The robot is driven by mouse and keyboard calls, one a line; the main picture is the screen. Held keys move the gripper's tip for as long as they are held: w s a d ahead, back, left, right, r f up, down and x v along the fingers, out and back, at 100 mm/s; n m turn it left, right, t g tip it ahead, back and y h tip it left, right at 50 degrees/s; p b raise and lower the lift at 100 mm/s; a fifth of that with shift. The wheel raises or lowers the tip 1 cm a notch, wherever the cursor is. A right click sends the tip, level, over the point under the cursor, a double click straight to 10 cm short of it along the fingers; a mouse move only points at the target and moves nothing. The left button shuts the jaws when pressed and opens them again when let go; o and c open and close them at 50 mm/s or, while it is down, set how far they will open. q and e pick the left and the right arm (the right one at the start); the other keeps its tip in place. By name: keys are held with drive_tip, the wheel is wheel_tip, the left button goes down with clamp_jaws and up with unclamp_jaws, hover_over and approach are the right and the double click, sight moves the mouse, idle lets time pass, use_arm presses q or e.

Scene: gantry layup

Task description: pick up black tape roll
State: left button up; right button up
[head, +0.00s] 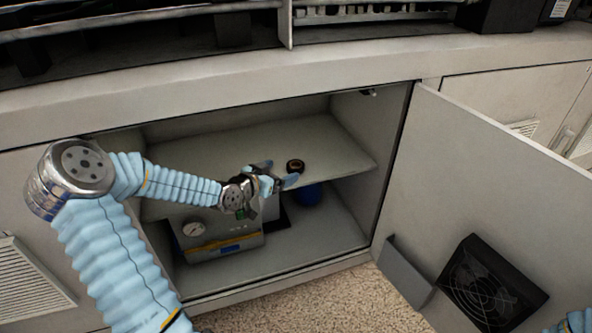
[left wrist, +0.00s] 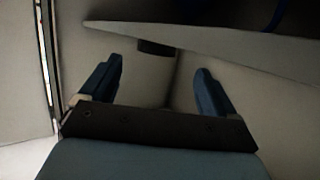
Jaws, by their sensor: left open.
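The black tape roll (head: 295,166) lies flat on the cabinet's middle shelf (head: 330,143), near its front edge. My left gripper (head: 280,173) is open and empty at the shelf, with its blue fingers just left of and in front of the roll. In the left wrist view, which looks upside down, a dark shape that appears to be the roll (left wrist: 156,47) lies against the shelf (left wrist: 215,41). It sits beyond and between the open fingers (left wrist: 158,78), not between the pads. My right gripper is not in view; only a bit of my right arm's sleeve shows at bottom right.
The open cabinet door (head: 480,180), with a fan unit (head: 490,283) and a bin (head: 403,272), bounds the right side. The shelf right of the roll is clear.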

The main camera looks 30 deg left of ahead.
sight(299, 163)
use_arm(q)
drive_tip(key=x, duration=0.5)
drive_tip(key=shift+w+d, duration=0.25)
drive_tip(key=c, duration=1.2)
drive_tip(key=shift+o, duration=0.2)
drive_tip(key=shift+r, duration=0.15)
